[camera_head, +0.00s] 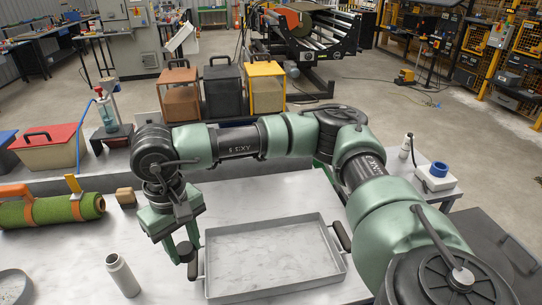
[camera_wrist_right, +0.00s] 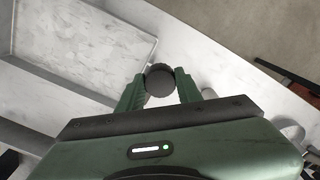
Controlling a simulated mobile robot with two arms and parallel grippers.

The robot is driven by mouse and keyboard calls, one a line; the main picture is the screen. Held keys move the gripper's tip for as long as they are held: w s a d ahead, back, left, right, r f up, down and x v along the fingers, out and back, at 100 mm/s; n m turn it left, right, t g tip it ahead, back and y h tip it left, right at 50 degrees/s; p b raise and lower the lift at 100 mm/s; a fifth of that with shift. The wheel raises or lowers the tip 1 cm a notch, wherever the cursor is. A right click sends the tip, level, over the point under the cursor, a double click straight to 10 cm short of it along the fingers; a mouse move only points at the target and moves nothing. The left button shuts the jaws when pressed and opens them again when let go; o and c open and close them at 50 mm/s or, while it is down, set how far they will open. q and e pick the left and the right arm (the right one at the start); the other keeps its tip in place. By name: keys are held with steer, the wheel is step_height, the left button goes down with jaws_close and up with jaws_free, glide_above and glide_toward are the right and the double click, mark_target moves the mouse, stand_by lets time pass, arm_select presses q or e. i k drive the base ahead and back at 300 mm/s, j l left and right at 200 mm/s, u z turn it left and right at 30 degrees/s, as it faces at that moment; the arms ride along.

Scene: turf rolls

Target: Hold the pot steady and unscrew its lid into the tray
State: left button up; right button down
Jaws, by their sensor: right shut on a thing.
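A pale grey cylindrical pot (camera_head: 123,277) is on the table at the lower left in the head view, with no lid seen on its top. My right gripper (camera_head: 181,255) is to the right of the pot and apart from it, beside the left end of the tray. In the right wrist view, my right gripper (camera_wrist_right: 160,88) is shut on a dark round lid (camera_wrist_right: 160,82) with a ridged edge. The shallow grey metal tray (camera_head: 322,278) lies right of the gripper; its floor looks empty. The tray also shows in the right wrist view (camera_wrist_right: 50,68). My left gripper is not in view.
A green turf roll (camera_head: 60,211) with orange bands lies at the left, with a small brown block (camera_head: 126,197) beside it. A grey round dish (camera_head: 14,287) is at the lower left edge. Lidded bins (camera_head: 223,90) stand behind my right arm.

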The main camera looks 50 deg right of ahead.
mark_target(116, 265)
steer(key=i+z, duration=0.2)
steer(key=z, duration=0.15)
steer(key=i+z, duration=0.2)
steer(key=z, duration=0.15)
steer(key=j+z, duration=0.1)
steer(key=z, duration=1)
